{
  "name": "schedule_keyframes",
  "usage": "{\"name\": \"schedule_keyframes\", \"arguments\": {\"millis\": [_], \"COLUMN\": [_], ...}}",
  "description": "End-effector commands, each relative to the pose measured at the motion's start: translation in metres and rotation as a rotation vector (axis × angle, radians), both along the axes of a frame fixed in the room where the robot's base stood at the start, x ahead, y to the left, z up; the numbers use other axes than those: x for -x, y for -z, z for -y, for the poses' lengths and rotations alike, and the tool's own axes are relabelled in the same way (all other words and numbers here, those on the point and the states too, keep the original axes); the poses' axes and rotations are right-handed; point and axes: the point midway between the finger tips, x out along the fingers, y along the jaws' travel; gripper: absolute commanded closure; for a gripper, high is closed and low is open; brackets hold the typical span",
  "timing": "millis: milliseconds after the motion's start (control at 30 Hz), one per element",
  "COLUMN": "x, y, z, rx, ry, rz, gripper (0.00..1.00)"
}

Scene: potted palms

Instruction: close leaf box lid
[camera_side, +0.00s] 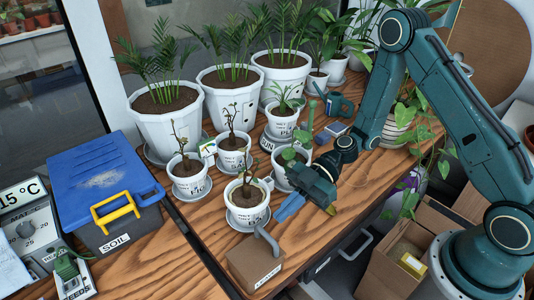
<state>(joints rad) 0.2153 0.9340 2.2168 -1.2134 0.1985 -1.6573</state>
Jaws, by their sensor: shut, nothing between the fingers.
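A small brown box (250,266) with a white label sits at the front edge of the wooden table; its label is too small to read, so I cannot be sure it is the leaf box. A grey bent handle (270,243) rises from its top. I cannot tell whether its lid is open or closed. My gripper (283,216) is shut and empty, with blue fingers pointing down-left. It is above and right of the brown box, apart from it, beside a small white pot (247,214).
Several small potted seedlings stand behind my gripper, with large palm pots (168,124) at the back. A blue-lidded box marked SOIL (100,180) is at left. A watering can (334,101) stands behind my arm. Bare table (160,265) lies left of the brown box.

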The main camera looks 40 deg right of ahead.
Motion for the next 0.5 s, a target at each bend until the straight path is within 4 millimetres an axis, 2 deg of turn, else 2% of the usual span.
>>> {"name": "schedule_keyframes", "arguments": {"millis": [200, 500], "x": [-0.001, 0.000], "y": [0.005, 0.010], "z": [0.031, 0.057], "rx": [0.000, -0.001], "ry": [0.003, 0.001], "rz": [0.000, 0.001], "gripper": [1.00, 1.00]}}
